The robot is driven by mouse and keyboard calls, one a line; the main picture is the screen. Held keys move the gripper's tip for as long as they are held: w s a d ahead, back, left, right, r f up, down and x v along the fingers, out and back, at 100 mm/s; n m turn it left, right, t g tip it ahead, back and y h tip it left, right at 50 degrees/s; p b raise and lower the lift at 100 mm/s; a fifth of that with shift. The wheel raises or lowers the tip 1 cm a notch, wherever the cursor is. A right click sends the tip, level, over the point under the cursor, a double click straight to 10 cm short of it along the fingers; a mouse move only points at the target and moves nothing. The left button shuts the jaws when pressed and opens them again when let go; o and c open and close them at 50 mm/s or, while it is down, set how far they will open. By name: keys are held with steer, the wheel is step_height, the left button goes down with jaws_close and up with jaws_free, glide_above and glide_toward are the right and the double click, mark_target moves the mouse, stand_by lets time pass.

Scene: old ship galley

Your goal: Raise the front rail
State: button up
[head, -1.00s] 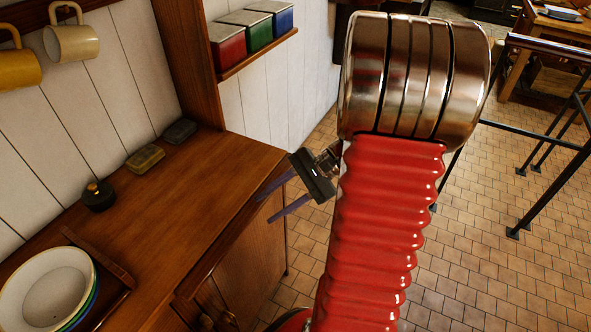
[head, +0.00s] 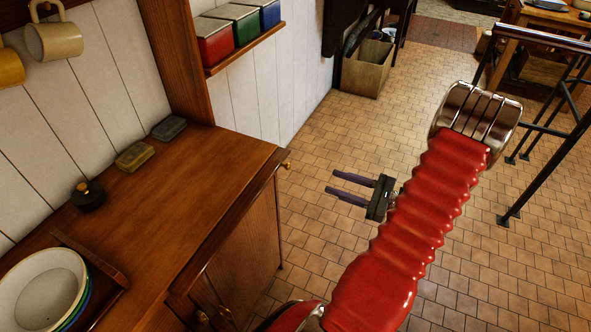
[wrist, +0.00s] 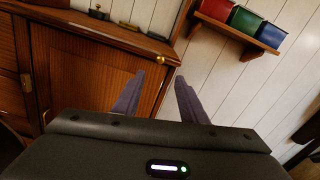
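The front rail (head: 238,215) looks like the dark wooden strip along the front edge of the wooden counter (head: 190,185). It lies low against the edge, and a brass knob (head: 287,165) sits at its far end. In the wrist view, the rail (wrist: 100,38) runs across the top of the cabinet, with the knob (wrist: 160,61) just beyond the fingertips. My gripper (head: 332,181) is open and empty, to the right of the counter over the tiled floor. Its fingers point left towards the counter's far corner. In the wrist view, my gripper (wrist: 160,75) shows spread fingers.
A shelf (head: 245,48) with coloured canisters is on the wall. Black metal railing (head: 540,150) stands at right. The tiled floor between is clear.

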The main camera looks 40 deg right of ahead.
mark_target(290, 167)
stand_by(0.3)
steer(key=x, duration=1.3)
steer(key=shift+w+a, duration=0.1)
steer(key=shift+w, duration=0.3)
jaws_close()
